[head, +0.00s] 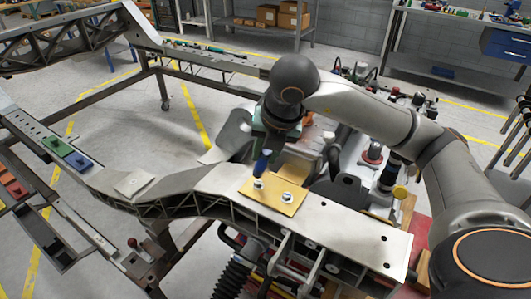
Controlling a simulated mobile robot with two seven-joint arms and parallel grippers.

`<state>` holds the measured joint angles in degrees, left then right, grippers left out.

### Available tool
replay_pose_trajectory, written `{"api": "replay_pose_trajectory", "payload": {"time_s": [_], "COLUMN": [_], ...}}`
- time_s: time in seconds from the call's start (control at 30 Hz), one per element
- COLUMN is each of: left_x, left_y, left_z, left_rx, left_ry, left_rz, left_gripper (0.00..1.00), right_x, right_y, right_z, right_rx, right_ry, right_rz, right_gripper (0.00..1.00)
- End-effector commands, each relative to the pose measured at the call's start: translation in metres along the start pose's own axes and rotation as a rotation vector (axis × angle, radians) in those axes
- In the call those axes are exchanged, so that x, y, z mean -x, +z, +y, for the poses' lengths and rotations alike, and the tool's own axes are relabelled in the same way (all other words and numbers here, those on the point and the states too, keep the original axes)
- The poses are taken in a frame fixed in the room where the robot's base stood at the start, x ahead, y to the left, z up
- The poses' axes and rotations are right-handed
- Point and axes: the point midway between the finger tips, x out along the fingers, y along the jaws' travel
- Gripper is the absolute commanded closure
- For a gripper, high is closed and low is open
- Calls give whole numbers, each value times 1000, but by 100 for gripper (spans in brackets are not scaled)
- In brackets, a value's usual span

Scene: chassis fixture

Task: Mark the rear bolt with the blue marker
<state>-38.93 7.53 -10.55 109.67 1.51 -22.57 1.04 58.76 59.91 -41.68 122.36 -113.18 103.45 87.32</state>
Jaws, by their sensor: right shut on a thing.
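My right gripper (267,148) points down over the chassis rail and is shut on the blue marker (261,163). The marker's lower end is just above or touching one bolt (258,184) on the yellow plate (270,204); I cannot tell whether they touch. A second bolt (287,197) stands on the same plate, to the right and nearer the camera. Both bolts look silver, and any mark on them is too small to make out. My arm and gripper hide part of the rail behind the marker. My left gripper is out of view.
The grey chassis frame (345,232) runs across the foreground. Green and blue pieces (66,152) lie on its left part. Mechanical parts crowd the area behind and right of the plate. Cardboard boxes (293,14) sit on a far shelf. Open floor shows left of centre.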

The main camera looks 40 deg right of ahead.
Motion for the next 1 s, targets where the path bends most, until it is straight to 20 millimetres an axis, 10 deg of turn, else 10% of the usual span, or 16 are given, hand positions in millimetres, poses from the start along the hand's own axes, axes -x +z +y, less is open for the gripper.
{"api": "replay_pose_trajectory", "payload": {"time_s": [1.0], "left_x": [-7], "left_y": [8], "left_z": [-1], "left_rx": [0], "left_ry": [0], "left_rz": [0], "left_gripper": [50], "right_x": [-10], "right_y": [-4], "right_z": [-2], "right_rx": [0], "right_ry": [0], "right_rz": [0], "right_gripper": [100]}}
